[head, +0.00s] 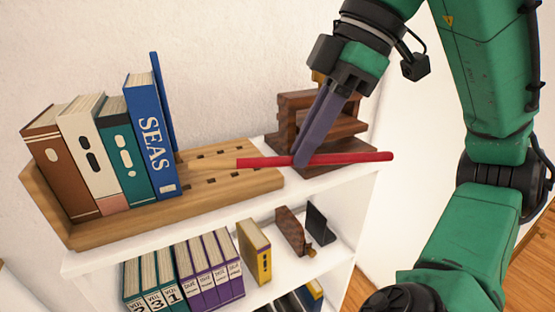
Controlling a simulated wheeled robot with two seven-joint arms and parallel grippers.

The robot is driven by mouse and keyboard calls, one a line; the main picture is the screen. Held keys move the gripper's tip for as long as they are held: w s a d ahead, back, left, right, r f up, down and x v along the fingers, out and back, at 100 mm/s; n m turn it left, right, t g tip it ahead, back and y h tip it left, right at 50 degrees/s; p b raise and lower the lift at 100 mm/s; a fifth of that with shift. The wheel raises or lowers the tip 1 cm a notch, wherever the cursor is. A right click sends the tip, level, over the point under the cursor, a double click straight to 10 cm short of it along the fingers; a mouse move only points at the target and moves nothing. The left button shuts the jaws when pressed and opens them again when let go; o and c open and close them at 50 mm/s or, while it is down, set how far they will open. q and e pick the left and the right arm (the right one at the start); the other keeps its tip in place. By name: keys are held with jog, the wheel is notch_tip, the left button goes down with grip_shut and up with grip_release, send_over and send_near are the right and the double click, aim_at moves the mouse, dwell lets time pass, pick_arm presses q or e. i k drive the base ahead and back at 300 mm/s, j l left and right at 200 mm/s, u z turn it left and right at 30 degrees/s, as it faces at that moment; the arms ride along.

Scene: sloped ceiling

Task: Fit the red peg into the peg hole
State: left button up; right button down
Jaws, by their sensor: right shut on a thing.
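The red peg (352,157) is a long thin rod. My right gripper (300,163) is shut on the red peg near its middle and holds it roughly level. The peg's left end overlaps the wooden book rack (262,183) in the picture; I cannot tell whether it touches. Several small dark peg holes (208,181) show in the rack's bare right part. A blue upright panel (163,100) stands behind the books. My left gripper is not in view.
Several books (140,140) lean at the rack's left. A dark brown wooden object (290,120) stands behind my right gripper. The white shelf (225,218) has a lower level with more books (188,265) and a yellow book (254,250). The wall is close behind.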

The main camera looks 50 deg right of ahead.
aim_at(206, 192)
jog(key=k, duration=1)
